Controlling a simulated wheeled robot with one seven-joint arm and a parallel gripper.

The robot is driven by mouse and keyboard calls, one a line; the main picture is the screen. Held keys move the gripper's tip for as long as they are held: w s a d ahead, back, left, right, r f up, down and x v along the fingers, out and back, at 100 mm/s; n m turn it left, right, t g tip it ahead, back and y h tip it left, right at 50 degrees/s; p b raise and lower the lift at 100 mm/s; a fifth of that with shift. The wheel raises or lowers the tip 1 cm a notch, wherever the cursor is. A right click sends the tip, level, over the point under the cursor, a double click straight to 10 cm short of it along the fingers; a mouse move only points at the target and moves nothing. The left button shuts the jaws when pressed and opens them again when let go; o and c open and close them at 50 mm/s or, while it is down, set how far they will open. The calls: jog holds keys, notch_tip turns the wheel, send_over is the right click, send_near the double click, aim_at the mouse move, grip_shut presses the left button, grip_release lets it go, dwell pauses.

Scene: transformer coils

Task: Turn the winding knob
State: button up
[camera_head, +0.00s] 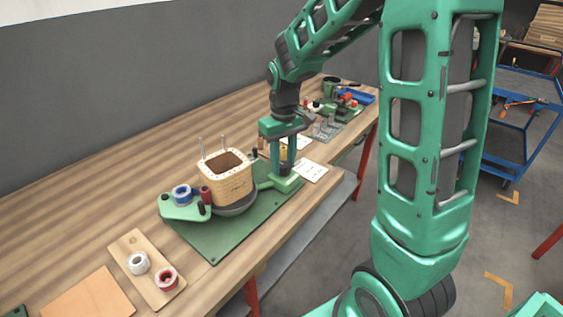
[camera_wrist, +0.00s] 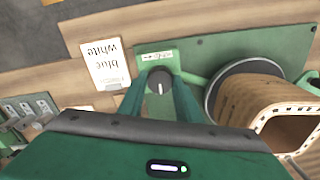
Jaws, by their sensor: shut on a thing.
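The winding knob (camera_wrist: 159,81) is a dark round knob with a pale pointer line, on a green housing beside a small arrow label. In the wrist view it sits between the two green fingers of my gripper (camera_wrist: 160,88), which are closed on its sides.
A blue spool (camera_head: 182,194) and a red-topped post stand on the machine's left arm. A wooden board (camera_head: 133,245) with a white and a red spool lies at the front left. Fixtures crowd the far bench end.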

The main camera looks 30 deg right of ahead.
jog(key=m, duration=0.6)
jog(key=shift+m, duration=0.4)
jog(key=m, duration=0.6)
jog(key=shift+a, duration=0.1)
jog(key=m, duration=0.6)
jog(key=shift+w+m, duration=0.1)
jog(key=shift+m, duration=0.2)
jog(key=m, duration=0.5)
jog(key=shift+r, duration=0.1)
jog(key=shift+m, duration=0.3)
jog(key=o, duration=1)
jog(key=shift+o, duration=0.2)
